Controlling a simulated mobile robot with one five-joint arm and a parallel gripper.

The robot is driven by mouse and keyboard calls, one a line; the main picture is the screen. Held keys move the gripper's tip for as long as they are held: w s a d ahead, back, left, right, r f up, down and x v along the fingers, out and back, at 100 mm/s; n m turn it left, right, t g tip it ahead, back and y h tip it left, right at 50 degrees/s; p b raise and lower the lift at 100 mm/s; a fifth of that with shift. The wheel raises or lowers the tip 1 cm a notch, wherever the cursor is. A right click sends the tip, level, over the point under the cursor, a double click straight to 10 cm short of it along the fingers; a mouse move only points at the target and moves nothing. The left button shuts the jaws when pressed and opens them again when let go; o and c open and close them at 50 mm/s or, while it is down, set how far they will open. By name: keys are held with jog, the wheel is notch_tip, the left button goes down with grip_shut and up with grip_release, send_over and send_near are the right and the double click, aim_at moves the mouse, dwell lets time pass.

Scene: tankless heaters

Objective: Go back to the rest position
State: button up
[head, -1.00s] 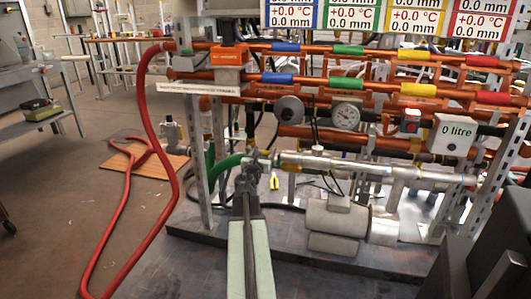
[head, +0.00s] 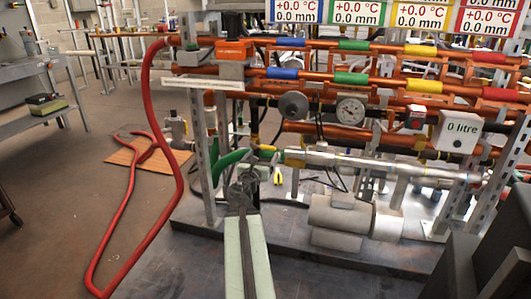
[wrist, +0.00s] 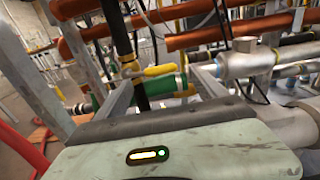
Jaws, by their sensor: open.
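My gripper (head: 242,182) reaches forward from the bottom middle of the head view, toward the lower pipes of the heater rig. In the head view the green hose (head: 230,161) ends just beyond the fingertips. Whether the fingers touch anything there cannot be told.
A silver pipe (head: 370,161) runs right of my gripper above a grey motor (head: 340,216). A red hose (head: 152,100) loops at left. Floor is open at far left.

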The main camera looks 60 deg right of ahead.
dwell(0.4)
jog(key=w+a+r+n+t+y+p, duration=0.1)
jog(key=w+a+r+t+p, duration=0.1)
jog(key=w+a, duration=0.5)
jog(key=w+a+r+n+t+y+p, duration=0.1)
jog(key=w+a+r+n+t+p, duration=0.3)
jog(key=w, duration=0.6)
jog(key=w+a+f+m+y+p, duration=0.3)
jog(key=w+a, duration=0.4)
jog(key=a, duration=0.6)
jog(key=w+a+f+m+y+p, duration=0.15)
jog(key=w+a+m, duration=0.4)
jog(key=a, duration=0.85)
jog(key=a+f+m+g+y+p, duration=0.1)
jog(key=a+f+m+g+y, duration=0.35)
jog(key=a, duration=0.75)
jog(key=s+a+f+m+g+y, duration=0.35)
jog(key=s+a+m, duration=0.25)
jog(key=a, duration=0.2)
jog(key=s+a+f+m+g+y, duration=0.2)
jog(key=s+a+f+m+y, duration=0.1)
jog(key=s+a+f+m, duration=0.4)
notch_tip(320, 180, up, 40)
jog(key=a+p, duration=0.1)
jog(key=p, duration=3.7)
jog(key=shift+p, duration=0.35)
